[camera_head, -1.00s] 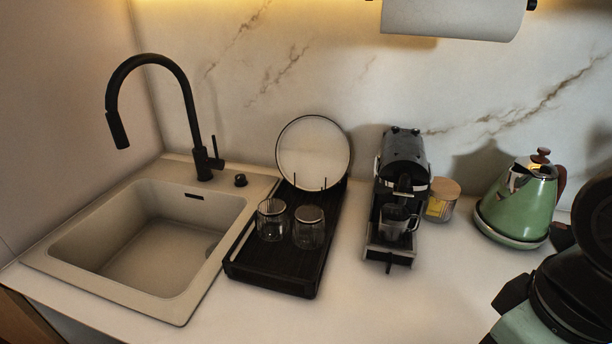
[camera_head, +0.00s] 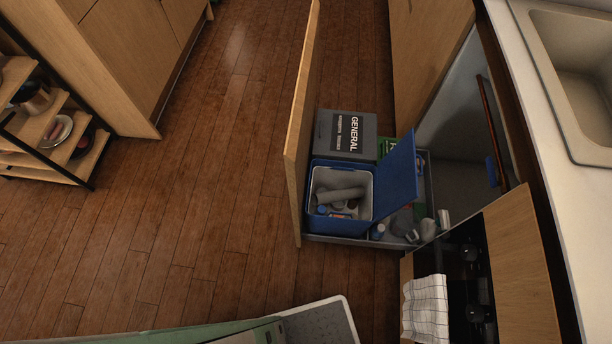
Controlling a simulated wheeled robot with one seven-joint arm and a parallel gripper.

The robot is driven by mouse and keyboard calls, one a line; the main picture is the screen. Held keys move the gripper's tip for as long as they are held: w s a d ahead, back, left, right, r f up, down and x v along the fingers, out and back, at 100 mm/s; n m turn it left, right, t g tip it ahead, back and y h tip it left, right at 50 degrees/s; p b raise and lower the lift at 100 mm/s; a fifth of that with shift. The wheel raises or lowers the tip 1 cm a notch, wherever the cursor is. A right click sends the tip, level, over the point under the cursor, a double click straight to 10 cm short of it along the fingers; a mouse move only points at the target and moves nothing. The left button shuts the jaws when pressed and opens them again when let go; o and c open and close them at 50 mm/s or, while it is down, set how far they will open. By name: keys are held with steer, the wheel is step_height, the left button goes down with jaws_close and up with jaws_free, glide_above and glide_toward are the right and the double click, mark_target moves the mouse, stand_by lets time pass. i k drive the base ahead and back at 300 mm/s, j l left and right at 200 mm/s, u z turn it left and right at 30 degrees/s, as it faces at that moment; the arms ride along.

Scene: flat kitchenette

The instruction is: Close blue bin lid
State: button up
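The blue bin (camera_head: 335,226) sits in a pulled-out drawer at the middle of the head view. Its blue lid (camera_head: 404,178) is open, raised and tilted outward on the right side of the bin. The bin's opening faces up and shows grey and white waste inside. My gripper is not in view, so its state and its place relative to the lid do not show.
A closed grey bin marked GENERAL (camera_head: 345,135) stands behind the blue bin. A tall wooden drawer front (camera_head: 303,125) borders the bins on the left. Loose items lie in the drawer (camera_head: 428,190) beside the lid. Wooden floor (camera_head: 200,200) is clear to the left.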

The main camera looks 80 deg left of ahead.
mark_target(398, 186)
steer(key=i+u, duration=0.1)
steer(key=u, duration=1.4)
steer(key=i+u, duration=0.15)
steer(key=u, duration=0.35)
